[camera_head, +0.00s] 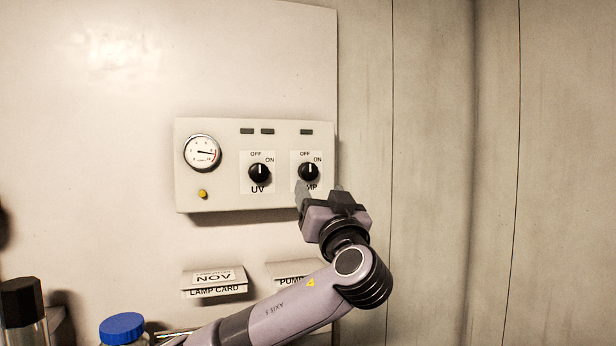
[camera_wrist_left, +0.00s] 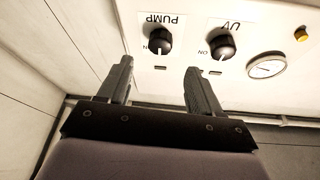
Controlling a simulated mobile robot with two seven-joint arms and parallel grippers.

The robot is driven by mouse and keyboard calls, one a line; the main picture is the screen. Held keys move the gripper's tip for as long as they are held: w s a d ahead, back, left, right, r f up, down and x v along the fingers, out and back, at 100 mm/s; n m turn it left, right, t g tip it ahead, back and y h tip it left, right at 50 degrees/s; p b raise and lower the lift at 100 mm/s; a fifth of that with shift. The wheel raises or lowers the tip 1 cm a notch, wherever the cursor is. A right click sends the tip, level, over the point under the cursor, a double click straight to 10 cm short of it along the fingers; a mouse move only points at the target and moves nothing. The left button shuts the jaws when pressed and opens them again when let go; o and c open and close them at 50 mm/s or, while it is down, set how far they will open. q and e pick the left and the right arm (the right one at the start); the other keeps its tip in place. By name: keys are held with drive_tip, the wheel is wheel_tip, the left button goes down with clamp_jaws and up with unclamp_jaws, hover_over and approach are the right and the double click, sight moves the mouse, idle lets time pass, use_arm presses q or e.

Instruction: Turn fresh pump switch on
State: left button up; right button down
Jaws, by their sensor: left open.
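The fresh pump switch is a black rotary knob (camera_head: 308,172) on the right of a white control box (camera_head: 230,195). OFF is printed above it and ON to its upper right. Its white pointer mark faces roughly up, towards OFF. My left gripper (camera_head: 320,190) is open and empty, just below and in front of the knob, hiding part of the PUMP label. In the left wrist view, which is upside down, the knob (camera_wrist_left: 158,41) shows beyond the gap between the open fingertips (camera_wrist_left: 160,67). Contact with it is not seen. My right gripper is out of view.
A similar UV knob (camera_head: 260,173) sits close left of the pump knob. A gauge (camera_head: 202,152) and a yellow button (camera_head: 202,194) are further left. Card holders (camera_head: 215,283) are below. A blue-capped bottle (camera_head: 122,328) stands at lower left. The wall (camera_head: 430,150) to the right is clear.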

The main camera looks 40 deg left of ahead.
sight(310, 173)
use_arm(q)
drive_tip(key=p+x, duration=0.3)
drive_tip(key=x, duration=0.3)
drive_tip(key=shift+w+a+r, duration=0.1)
drive_tip(key=shift+a+r, duration=0.1)
drive_tip(key=shift+w+a, duration=0.25)
drive_tip(key=shift+a, duration=0.1)
drive_tip(key=c, duration=1)
